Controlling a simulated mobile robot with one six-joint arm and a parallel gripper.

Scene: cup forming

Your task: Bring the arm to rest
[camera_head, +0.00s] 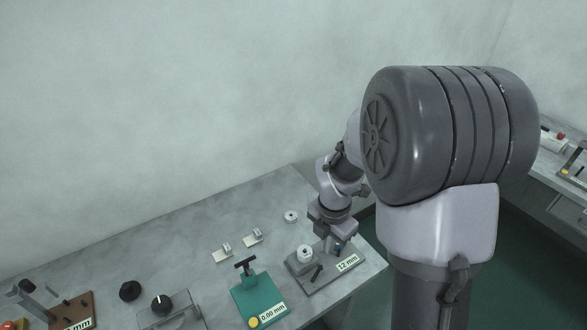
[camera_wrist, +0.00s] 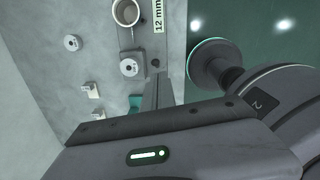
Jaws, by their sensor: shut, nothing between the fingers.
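My gripper (camera_head: 338,246) hangs at the right end of the grey bench (camera_head: 190,233), over or beside the grey plate (camera_head: 318,279) labelled 12 mm. My gripper also shows in the wrist view (camera_wrist: 157,92), with its narrow fingers together and nothing between them. A small cup (camera_wrist: 126,12) stands near the 12 mm label in the wrist view. A block with a white round top (camera_head: 305,252) is on the same plate. The arm partly hides the plate's far right in the head view.
A green plate (camera_head: 264,304) with a black T-handle stands left of the grey plate. A white ring (camera_head: 291,216) and two small white blocks (camera_head: 253,238) lie behind. A black knob (camera_head: 161,303) and brown plate (camera_head: 76,309) are further left. Another bench (camera_head: 566,200) is at right.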

